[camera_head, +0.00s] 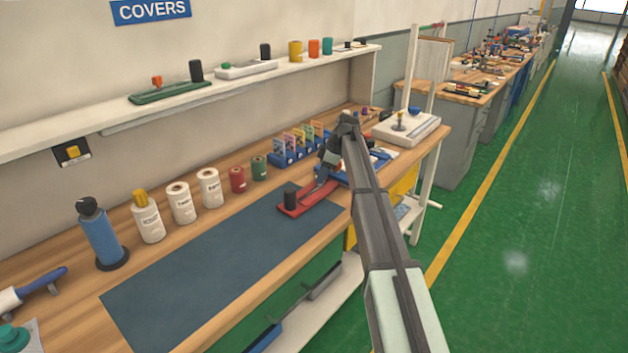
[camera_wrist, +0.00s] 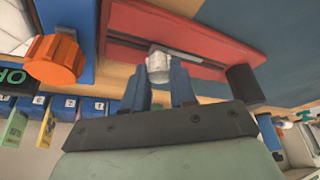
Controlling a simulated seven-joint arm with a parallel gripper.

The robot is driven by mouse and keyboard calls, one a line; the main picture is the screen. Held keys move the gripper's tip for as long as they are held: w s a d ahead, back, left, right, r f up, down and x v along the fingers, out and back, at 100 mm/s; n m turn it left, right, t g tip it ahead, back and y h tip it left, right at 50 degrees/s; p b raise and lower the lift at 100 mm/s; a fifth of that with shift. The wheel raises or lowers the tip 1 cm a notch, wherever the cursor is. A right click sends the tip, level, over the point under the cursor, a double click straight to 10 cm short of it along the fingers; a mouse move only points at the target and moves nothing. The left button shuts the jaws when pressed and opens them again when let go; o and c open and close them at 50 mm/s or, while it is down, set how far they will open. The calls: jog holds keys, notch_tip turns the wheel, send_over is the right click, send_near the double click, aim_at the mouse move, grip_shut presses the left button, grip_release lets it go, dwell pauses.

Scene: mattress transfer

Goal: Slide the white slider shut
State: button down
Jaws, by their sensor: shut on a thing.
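The white slider (camera_wrist: 158,64) is a small pale knob on a dark slot in a red base (camera_wrist: 205,38), seen in the wrist view. The red base (camera_head: 318,195) lies at the right end of the dark mat in the head view, where the slider is too small to tell. My gripper (camera_wrist: 160,77) has its blue fingers on either side of the slider and is shut on it. In the head view my gripper (camera_head: 325,180) reaches down to the base. A black cylinder (camera_wrist: 243,83) stands at one end of the base, apart from my fingers.
Several colored cards stand in a blue rack (camera_head: 291,156) behind the base. An orange knob (camera_wrist: 54,60) on a blue part is close by in the wrist view. Bottles and jars line the bench left of the rack.

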jog(key=c, duration=0.9)
grip_release()
jog(key=v, duration=1.4)
